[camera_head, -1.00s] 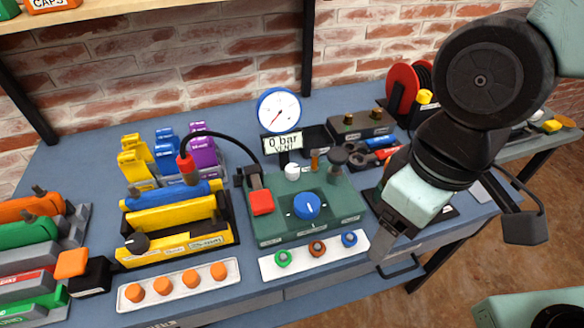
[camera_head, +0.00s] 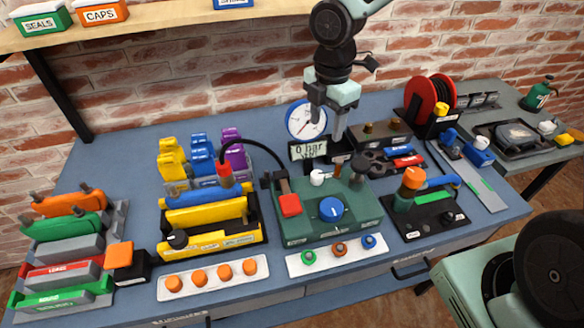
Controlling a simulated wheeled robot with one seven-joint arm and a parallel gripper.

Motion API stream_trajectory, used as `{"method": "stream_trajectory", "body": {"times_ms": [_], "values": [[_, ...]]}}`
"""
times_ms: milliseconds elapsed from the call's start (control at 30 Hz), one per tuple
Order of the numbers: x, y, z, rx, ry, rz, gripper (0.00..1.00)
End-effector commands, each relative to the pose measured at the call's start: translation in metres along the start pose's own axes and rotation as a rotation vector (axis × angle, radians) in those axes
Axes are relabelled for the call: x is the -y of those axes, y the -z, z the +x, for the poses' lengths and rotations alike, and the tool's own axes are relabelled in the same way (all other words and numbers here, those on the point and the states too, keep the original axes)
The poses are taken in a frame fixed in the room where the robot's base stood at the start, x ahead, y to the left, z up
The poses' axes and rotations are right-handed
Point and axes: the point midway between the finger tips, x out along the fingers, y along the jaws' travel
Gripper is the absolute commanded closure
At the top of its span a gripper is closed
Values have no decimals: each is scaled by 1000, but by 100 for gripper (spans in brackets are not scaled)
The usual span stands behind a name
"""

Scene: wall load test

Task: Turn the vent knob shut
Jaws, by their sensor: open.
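A green pump box (camera_head: 300,228) stands mid-bench with a blue dial knob (camera_head: 332,209) on its front panel. I cannot tell from labels which one is the vent knob. A display (camera_head: 308,150) behind the box reads 0 bar, with a smaller line under it that seems to say VENT. My gripper (camera_head: 327,124) is open and empty, pointing down above the back of the box, partly in front of the round gauge (camera_head: 303,120). It touches no knob.
A black hose arches from the red-tipped nozzle (camera_head: 226,176) to the box's left side. A white tray (camera_head: 337,254) with three coloured rings lies in front. A dark fixture (camera_head: 430,215) with an orange-capped part stands right. A red reel (camera_head: 424,100) stands behind.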

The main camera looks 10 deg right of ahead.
Motion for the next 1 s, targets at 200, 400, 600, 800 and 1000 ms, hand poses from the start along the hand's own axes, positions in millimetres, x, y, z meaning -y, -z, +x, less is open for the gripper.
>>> {"method": "stream_trajectory", "body": {"times_ms": [200, 400, 600, 800, 1000], "values": [[-7, -10, 12, -3, -5, -52, 46], [-6, -8, 47, -4, -2, -52, 46], [-6, -8, 90, -3, -1, -52, 46], [-6, -8, 130, -3, -2, -51, 46], [-7, -8, 161, -2, -3, -50, 46]]}}
